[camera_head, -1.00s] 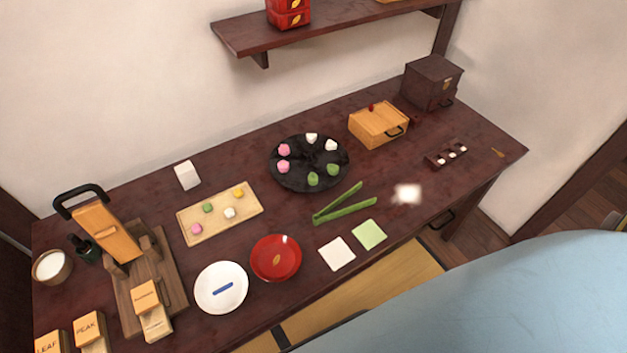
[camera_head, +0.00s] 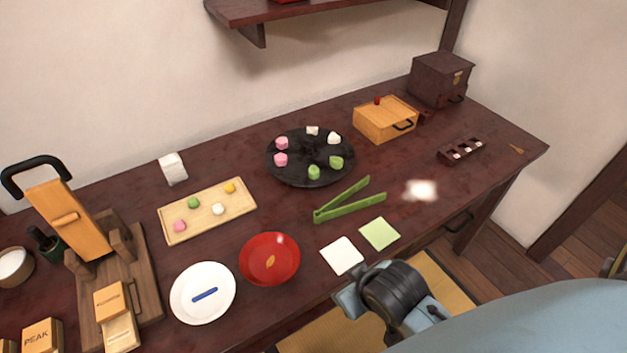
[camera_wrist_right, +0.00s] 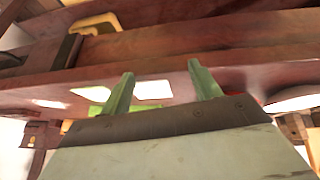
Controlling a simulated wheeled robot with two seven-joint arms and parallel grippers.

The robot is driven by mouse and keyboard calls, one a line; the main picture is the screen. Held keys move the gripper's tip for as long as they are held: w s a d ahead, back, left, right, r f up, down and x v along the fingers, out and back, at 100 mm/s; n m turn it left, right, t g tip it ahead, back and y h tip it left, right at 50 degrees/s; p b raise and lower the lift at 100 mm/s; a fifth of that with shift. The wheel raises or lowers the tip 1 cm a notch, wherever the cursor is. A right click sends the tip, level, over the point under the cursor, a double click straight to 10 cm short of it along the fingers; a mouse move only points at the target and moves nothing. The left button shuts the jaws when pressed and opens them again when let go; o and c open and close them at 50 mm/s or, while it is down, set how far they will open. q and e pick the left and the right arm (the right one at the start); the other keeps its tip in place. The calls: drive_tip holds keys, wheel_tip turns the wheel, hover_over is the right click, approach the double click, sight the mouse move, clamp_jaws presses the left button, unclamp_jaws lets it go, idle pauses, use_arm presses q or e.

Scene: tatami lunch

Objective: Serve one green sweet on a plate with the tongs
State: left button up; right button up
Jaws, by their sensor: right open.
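Green tongs (camera_head: 345,208) lie splayed in a V on the dark table. Two green sweets (camera_head: 314,172) (camera_head: 336,162) sit at the front of a round black dish (camera_head: 290,178) with pink and white sweets. Another green sweet (camera_head: 193,203) is on a wooden tray (camera_head: 174,235). A red plate (camera_head: 270,275) with a leaf mark and a white plate (camera_head: 204,314) with a blue stick stand in front. My right gripper (camera_wrist_right: 160,69) is open and empty in the wrist view; the head view shows my arm at the table's front edge, fingers unclear. My left gripper is out of view.
A white square (camera_head: 341,256) and a pale green square (camera_head: 380,234) lie before the tongs. A wooden stand (camera_head: 120,270) is at left. A wooden box (camera_head: 386,122), a dark box (camera_head: 441,80) and a small compartment tray (camera_head: 461,152) are at right.

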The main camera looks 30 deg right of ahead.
drive_tip(key=w+a+r+n+t+y, duration=0.1)
drive_tip(key=w+a+r+t+y, duration=0.15)
drive_tip(key=w+r+t, duration=0.5)
drive_tip(key=w+a+r+n+t+y, duration=0.15)
drive_tip(key=w+a+r+t, duration=0.3)
drive_tip(key=w+r, duration=0.6)
drive_tip(key=a+r+n+g+y, duration=0.2)
drive_tip(key=a+n+g+y, duration=0.2)
drive_tip(key=a+n+y, duration=0.25)
drive_tip(key=a+r+n+g+y, duration=0.3)
drive_tip(key=a+n+y, duration=0.3)
drive_tip(key=n+y, duration=0.15)
drive_tip(key=d+f+n+g+h+b, duration=0.1)
drive_tip(key=d+f+n+g+h, duration=0.3)
drive_tip(key=f, duration=0.3)
drive_tip(key=d+f+n+g+h, duration=0.1)
drive_tip(key=d+f+g+h, duration=0.2)
drive_tip(key=f+g+h, duration=0.25)
drive_tip(key=w+d+f+m+g+h, duration=0.1)
drive_tip(key=d+m+h, duration=0.3)
drive_tip(key=d+h, duration=0.5)
drive_tip(key=w+d, duration=0.1)
drive_tip(key=d, duration=1)
drive_tip(key=shift+d+f, duration=0.25)
drive_tip(key=shift+f+b, duration=0.2)
drive_tip(key=shift+b, duration=0.1)
